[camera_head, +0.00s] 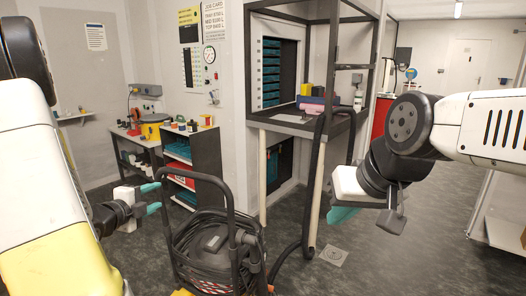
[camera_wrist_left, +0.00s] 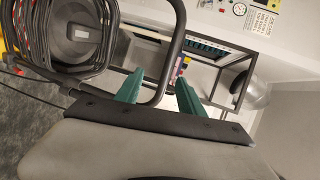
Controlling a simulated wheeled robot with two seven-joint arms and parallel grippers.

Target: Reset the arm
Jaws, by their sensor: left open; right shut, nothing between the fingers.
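My left gripper (camera_head: 151,198) is at the left of the head view, with its two teal fingers apart and nothing between them. In the left wrist view the teal fingers (camera_wrist_left: 160,90) also stand apart and empty, with the black cart handle beyond them. My right gripper (camera_head: 342,215) hangs at the right of the head view, below its white and black wrist. Its teal fingers are together and hold nothing; they are partly hidden by the wrist.
A wheeled cart (camera_head: 212,240) with a coiled black hose stands close to my left gripper. Behind are a dark shelf unit (camera_head: 207,160) and a framed bench (camera_head: 290,122). Open floor (camera_head: 400,260) lies at the right front.

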